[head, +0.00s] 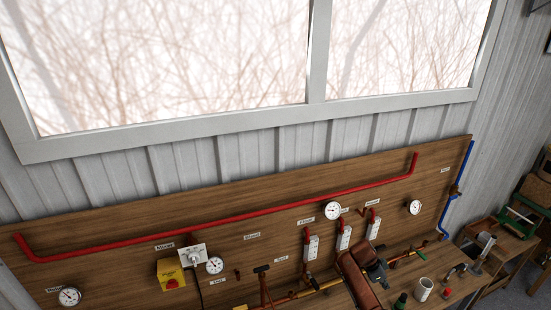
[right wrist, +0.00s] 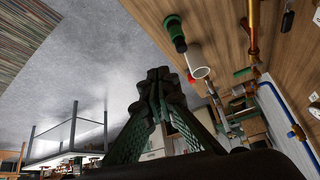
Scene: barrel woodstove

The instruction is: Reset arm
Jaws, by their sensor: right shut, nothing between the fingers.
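My right gripper (right wrist: 155,82) fills the lower middle of the right wrist view. Its green and dark fingers meet at the tips and hold nothing. In the head view the right gripper (head: 377,270) is a small dark shape low at the right of centre, in front of the wooden panel and close above the bench. It looks clear of the objects in the wrist view, though exact gaps are hard to judge. My left gripper is in neither view.
A wooden panel (head: 130,225) carries a red pipe (head: 230,218), gauges and a yellow switch box (head: 171,273). A white cup (head: 424,288) and green-topped item (head: 401,300) stand nearby. A blue pipe (head: 458,185) runs down the right edge. Bare floor (right wrist: 95,60) shows in the wrist view.

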